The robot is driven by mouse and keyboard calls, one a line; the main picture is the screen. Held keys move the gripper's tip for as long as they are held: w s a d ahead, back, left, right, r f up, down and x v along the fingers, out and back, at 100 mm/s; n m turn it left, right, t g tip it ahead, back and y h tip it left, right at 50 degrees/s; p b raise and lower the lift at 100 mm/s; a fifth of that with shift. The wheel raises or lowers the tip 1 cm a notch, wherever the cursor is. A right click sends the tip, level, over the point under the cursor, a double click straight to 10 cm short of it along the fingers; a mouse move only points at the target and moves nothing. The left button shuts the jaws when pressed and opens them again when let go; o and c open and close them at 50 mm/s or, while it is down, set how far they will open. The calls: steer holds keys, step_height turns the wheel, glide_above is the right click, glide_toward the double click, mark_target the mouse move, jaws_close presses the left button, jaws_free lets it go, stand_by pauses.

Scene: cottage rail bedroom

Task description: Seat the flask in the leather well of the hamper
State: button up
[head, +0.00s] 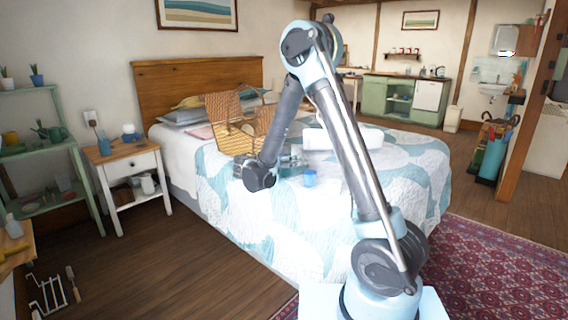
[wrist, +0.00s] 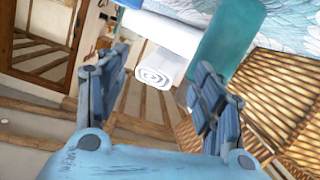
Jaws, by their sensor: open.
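The wicker hamper (head: 232,122) stands open on the bed in the head view. Its slatted weave (wrist: 285,85) fills the right side of the wrist view; the leather well is not visible. A plain teal cylinder, which looks like the flask (wrist: 232,35), is at the top of the wrist view beside the hamper; I cannot make it out in the head view, where my arm may hide it. My gripper (wrist: 158,72) is open, with nothing between its fingers. The right finger overlaps the cylinder's end in the picture; contact cannot be told. In the head view my gripper (head: 291,163) is low over the bed, near the hamper.
A rolled white towel (wrist: 158,68) lies beyond my fingers, also on the bed in the head view (head: 350,138). A nightstand (head: 126,160) and green shelves (head: 40,150) stand left.

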steer(key=s+a+f+m+t, duration=0.1)
steer(key=a+f+t, duration=0.25)
steer(key=a, duration=0.55)
steer(key=shift+g, duration=0.35)
steer(key=x, duration=1.7)
steer(key=shift+d+f, duration=0.15)
steer(key=shift+f, duration=0.05)
jaws_close()
